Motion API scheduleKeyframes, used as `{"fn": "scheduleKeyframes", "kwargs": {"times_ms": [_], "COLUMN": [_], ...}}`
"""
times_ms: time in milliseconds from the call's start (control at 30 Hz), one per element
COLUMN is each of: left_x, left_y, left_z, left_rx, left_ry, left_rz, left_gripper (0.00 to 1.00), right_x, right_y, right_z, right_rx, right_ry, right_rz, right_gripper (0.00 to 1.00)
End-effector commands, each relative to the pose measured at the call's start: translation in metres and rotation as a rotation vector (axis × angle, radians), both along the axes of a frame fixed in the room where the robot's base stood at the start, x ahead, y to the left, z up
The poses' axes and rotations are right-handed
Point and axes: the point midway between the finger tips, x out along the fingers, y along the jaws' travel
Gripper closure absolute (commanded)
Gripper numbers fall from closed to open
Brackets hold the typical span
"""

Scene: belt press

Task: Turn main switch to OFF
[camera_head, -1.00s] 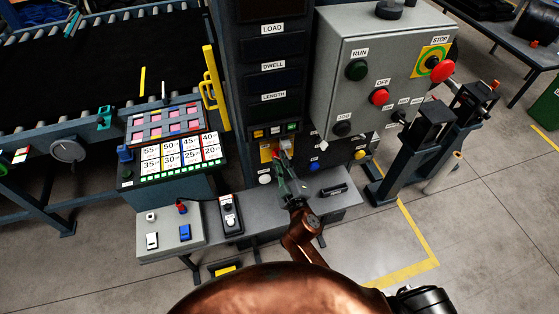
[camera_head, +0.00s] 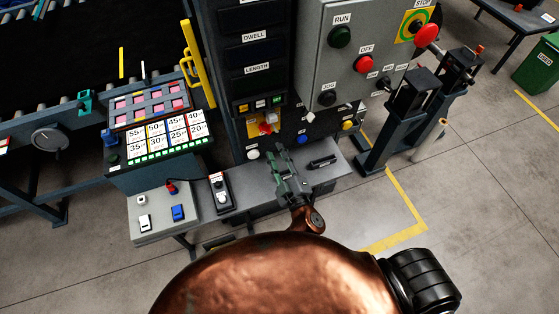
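The main switch appears to be the red rotary handle on a yellow plate (camera_head: 267,124), low on the dark machine column. Its red handle looks slanted, but its exact setting is too small to read. My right gripper (camera_head: 281,153) is below and slightly right of the switch, apart from it, over the grey shelf. Nothing shows in its fingers. How far the fingers are apart cannot be told from this angle. My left gripper is not in view.
The grey control box (camera_head: 366,50) with RUN, OFF, JOG and STOP buttons overhangs at the right. A white knob (camera_head: 253,154) sits left of my gripper. A black handle (camera_head: 322,162) lies right of it on the grey shelf (camera_head: 245,190). A keypad panel (camera_head: 165,137) stands at left.

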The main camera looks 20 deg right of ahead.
Motion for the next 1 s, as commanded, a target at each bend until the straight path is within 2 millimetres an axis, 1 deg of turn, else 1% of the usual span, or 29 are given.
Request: {"fn": "scheduleKeyframes", "kwargs": {"times_ms": [33,100,300,867,933,967,1000], "left_x": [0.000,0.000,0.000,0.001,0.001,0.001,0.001], "left_y": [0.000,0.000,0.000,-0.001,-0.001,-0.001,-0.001], "left_z": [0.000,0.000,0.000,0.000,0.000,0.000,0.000], "left_rx": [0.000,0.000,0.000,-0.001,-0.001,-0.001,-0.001], "left_ry": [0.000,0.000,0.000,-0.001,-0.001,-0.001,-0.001], "left_rz": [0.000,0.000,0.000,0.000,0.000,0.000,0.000], "left_gripper": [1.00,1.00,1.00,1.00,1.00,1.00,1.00], "right_x": [-0.009,-0.017,-0.029,-0.031,-0.031,-0.031,-0.032], "right_y": [-0.001,-0.001,-0.001,-0.001,-0.004,-0.008,-0.016], "right_z": [-0.001,-0.001,0.000,0.000,-0.001,-0.002,-0.006], "right_rx": [0.002,0.002,0.001,0.000,0.004,0.010,0.021], "right_ry": [0.003,0.003,0.000,-0.001,0.005,0.011,0.026], "right_rz": [-0.001,-0.001,0.000,0.001,-0.006,-0.015,-0.034], "right_gripper": [0.72,0.72,0.72,0.72,0.72,0.72,0.72]}}
